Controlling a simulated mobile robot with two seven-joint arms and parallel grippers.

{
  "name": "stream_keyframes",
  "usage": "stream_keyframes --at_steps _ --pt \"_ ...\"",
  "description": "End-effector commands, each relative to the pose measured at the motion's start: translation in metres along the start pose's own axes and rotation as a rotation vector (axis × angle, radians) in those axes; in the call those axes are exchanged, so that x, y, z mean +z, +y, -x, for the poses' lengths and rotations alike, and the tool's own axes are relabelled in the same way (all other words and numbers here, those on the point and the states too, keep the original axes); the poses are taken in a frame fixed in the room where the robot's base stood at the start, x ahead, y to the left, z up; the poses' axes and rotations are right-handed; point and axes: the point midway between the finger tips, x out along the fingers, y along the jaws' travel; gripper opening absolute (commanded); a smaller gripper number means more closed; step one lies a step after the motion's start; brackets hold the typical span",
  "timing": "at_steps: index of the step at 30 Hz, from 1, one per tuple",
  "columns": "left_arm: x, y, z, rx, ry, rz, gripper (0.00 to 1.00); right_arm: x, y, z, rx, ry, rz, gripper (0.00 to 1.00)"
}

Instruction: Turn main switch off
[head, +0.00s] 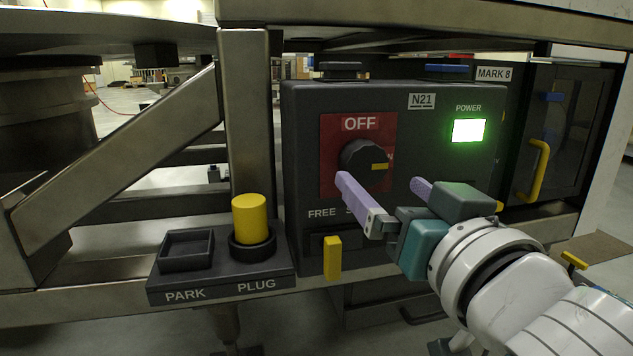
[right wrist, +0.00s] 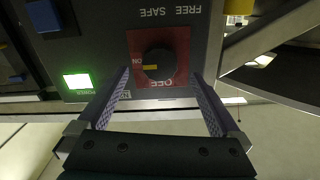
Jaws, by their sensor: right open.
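The main switch is a round black knob (head: 363,158) on a red plate (head: 333,150) marked OFF at the top. Its yellow mark points right, toward the partly hidden ON label. In the right wrist view, upside down, the knob (right wrist: 157,66) has its yellow mark toward ON. The green POWER lamp (head: 468,130) is lit. My right gripper (head: 379,181) is open and empty in front of the panel, its fingers spread and apart from the knob. In the right wrist view the fingertips flank the knob's sides. My left gripper is not in view.
The dark N21 box (head: 300,110) carries the switch, with a yellow handle (head: 332,258) below. At left, a yellow plug (head: 249,218) stands in the PLUG holder beside the empty PARK socket (head: 186,250). A metal post (head: 246,120) stands left of the box; the MARK 8 cabinet (head: 520,110) is right.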

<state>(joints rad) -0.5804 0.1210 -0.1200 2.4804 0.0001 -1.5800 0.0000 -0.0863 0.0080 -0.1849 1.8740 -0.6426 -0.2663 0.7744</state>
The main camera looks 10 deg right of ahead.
Motion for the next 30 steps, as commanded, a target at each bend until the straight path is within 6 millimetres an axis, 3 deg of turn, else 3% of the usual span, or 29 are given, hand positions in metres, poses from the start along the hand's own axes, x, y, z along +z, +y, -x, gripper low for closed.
stream_keyframes --at_steps 3,9,21,30 --pt "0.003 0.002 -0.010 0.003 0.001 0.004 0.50 0.002 0.001 -0.022 -0.001 0.004 0.002 1.00" --pt "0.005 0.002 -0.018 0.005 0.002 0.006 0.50 0.002 0.000 -0.046 0.000 0.001 0.000 1.00" --pt "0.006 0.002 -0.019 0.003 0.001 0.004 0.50 0.000 0.000 -0.054 0.001 -0.001 0.000 1.00" --pt "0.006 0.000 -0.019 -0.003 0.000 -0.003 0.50 0.000 0.000 -0.054 0.001 -0.001 0.000 0.69"
